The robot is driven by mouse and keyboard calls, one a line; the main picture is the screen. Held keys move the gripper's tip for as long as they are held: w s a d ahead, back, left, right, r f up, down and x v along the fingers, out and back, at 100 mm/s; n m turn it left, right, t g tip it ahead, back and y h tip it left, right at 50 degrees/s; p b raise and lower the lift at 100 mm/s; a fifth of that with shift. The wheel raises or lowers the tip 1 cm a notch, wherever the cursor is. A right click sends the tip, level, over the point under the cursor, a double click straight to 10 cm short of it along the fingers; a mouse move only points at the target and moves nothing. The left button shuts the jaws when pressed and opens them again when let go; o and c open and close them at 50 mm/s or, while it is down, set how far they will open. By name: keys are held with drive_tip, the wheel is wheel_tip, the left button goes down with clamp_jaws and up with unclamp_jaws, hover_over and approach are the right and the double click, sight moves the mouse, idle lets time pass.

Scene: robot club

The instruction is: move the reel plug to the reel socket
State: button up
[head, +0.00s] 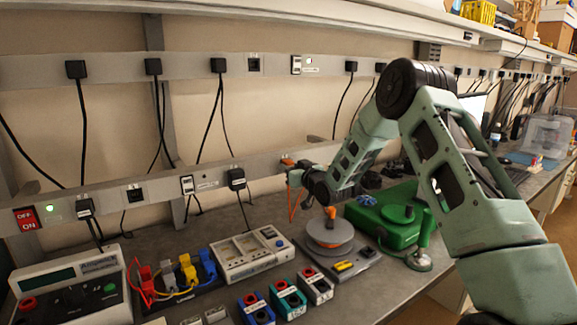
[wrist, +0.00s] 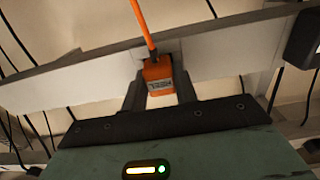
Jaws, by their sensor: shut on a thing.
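The reel plug (wrist: 158,82) is an orange block with a printed label. Its orange cable (wrist: 142,28) runs upward in the wrist view. My gripper (head: 291,168) is shut on the plug, with one dark finger on each side of it. In the head view the orange plug (head: 287,161) shows at the lower wall rail, and its cable (head: 292,208) hangs below. I cannot tell whether the plug touches the rail or is seated in it. No socket is readable as the reel socket; the plug and gripper may hide it.
The lower rail (head: 262,167) carries black plugs and outlets. On the bench below stand a grey cable reel (head: 330,232), a green case (head: 385,215), a pale instrument box (head: 248,254) and several small coloured blocks. A lamp-like green stand (head: 420,258) is near my arm.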

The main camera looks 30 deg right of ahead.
drive_tip(key=shift+c, duration=1.4)
drive_tip(key=shift+s+b, duration=0.35)
drive_tip(key=shift+s, duration=0.85)
drive_tip(key=shift+s+d+b, duration=0.1)
drive_tip(key=shift+s+b, duration=0.55)
drive_tip(key=shift+s, duration=1)
drive_tip(key=shift+o, duration=0.2)
